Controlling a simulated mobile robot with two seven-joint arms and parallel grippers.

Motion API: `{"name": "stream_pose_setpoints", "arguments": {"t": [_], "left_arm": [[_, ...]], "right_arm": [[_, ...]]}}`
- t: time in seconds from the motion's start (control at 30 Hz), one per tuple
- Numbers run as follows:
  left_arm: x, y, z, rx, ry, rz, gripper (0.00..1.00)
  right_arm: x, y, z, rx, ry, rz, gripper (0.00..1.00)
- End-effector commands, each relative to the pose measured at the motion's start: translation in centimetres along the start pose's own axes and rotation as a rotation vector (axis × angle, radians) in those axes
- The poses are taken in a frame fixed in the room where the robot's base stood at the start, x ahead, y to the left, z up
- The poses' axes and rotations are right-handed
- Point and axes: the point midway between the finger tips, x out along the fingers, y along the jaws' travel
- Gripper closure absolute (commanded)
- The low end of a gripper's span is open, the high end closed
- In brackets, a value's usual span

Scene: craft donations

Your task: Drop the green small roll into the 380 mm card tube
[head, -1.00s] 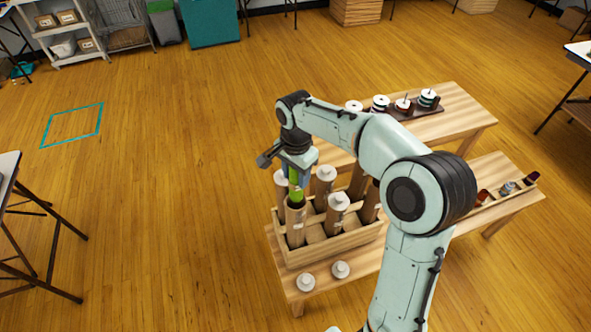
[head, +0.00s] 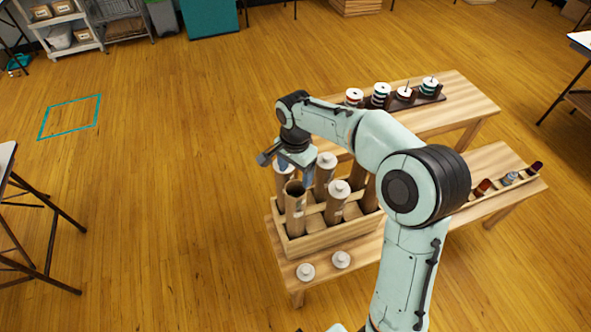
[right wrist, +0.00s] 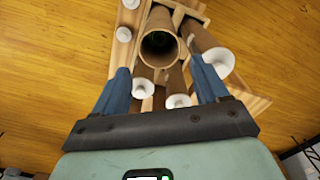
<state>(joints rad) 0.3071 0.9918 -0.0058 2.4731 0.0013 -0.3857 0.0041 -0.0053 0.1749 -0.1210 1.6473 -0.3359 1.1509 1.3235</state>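The open card tube (head: 295,212) stands upright in a front compartment of the wooden crate (head: 330,238). In the right wrist view I look down its open mouth (right wrist: 159,38). A bit of the green small roll (right wrist: 158,42) shows dark and deep inside the tube; in the head view the roll is hidden. My right gripper (head: 297,177) is just above the tube mouth. Its blue fingers (right wrist: 160,76) are spread wide with nothing between them. No length marking can be read on the tube. My left gripper is not in view.
Other tubes with white caps (head: 339,188) stand close around in the crate. Two loose white caps (head: 305,271) lie on the table in front. A rack of small items (head: 508,180) is at the right, and a spool tray (head: 404,95) sits on the table behind.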

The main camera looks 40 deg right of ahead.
Motion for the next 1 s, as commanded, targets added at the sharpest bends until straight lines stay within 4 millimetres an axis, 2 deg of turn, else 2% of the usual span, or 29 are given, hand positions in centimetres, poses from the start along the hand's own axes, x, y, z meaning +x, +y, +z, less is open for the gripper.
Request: {"name": "stream_pose_setpoints", "arguments": {"t": [0.2, 0.33, 0.8, 1.0], "left_arm": [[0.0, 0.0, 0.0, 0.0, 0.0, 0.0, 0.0], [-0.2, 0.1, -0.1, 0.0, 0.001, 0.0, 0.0], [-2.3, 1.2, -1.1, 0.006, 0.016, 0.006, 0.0], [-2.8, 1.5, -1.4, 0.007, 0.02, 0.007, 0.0]], "right_arm": [[-0.1, 0.0, 0.0, 0.0, 0.0, 0.0, 0.26], [-1.2, -0.1, 0.0, 0.0, 0.001, -0.002, 0.26], [-11.1, -0.1, 0.0, -0.001, 0.001, -0.005, 0.26], [-13.2, -0.1, 0.0, -0.001, 0.001, -0.003, 0.26]]}}
